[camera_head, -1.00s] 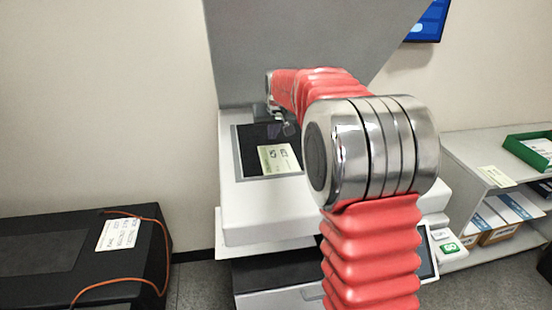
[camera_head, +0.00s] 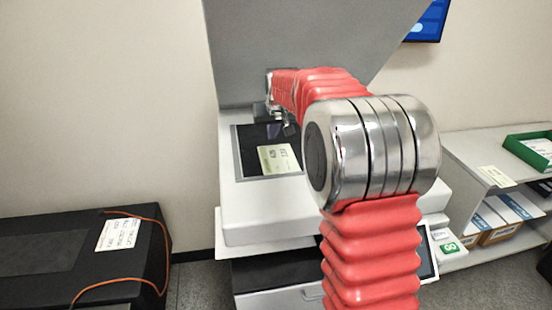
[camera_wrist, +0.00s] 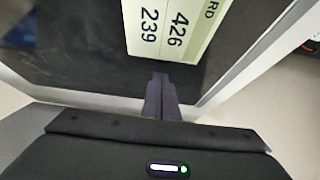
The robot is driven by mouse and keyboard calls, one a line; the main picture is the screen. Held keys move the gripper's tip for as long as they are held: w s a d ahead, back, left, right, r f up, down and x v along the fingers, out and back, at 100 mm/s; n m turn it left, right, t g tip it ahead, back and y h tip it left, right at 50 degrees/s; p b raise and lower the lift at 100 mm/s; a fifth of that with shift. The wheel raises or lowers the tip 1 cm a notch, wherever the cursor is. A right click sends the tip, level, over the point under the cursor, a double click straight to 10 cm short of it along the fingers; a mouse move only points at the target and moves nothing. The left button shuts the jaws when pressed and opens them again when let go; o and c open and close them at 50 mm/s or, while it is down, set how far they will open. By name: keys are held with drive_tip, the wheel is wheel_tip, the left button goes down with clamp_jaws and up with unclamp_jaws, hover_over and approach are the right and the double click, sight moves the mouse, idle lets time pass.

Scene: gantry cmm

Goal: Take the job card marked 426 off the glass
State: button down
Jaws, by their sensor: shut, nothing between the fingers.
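The job card (camera_wrist: 172,30) lies flat on the dark glass (camera_wrist: 60,50) and reads 426 and 239 in the wrist view. In the head view the pale green card (camera_head: 278,158) lies on the glass (camera_head: 248,136) of the white machine. My gripper (camera_wrist: 160,78) is shut and empty, its dark fingertips just short of the card's near edge in the wrist picture. I cannot tell its height above the glass. In the head view the gripper end (camera_head: 284,126) is small and partly behind my red-sleeved arm, which also covers the right side of the glass.
A light frame (camera_head: 239,158) borders the glass, and a grey panel (camera_head: 300,40) rises behind it. At right stands a shelf (camera_head: 470,150) with a green tray (camera_head: 528,150). At left is a black case (camera_head: 50,250) with an orange cable (camera_head: 120,281).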

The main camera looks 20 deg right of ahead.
drive_tip(key=shift+f, duration=0.45)
idle(0.5)
drive_tip(key=shift+s, duration=0.1)
drive_tip(key=shift+s, duration=0.15)
drive_tip(key=shift+s+a, duration=0.7)
drive_tip(key=shift+s, duration=2.65)
drive_tip(key=shift+s+a, duration=0.7)
drive_tip(key=shift+s, duration=2.65)
drive_tip(key=shift+s+a, duration=0.7)
drive_tip(key=shift+s, duration=2.65)
drive_tip(key=shift+r, duration=3)
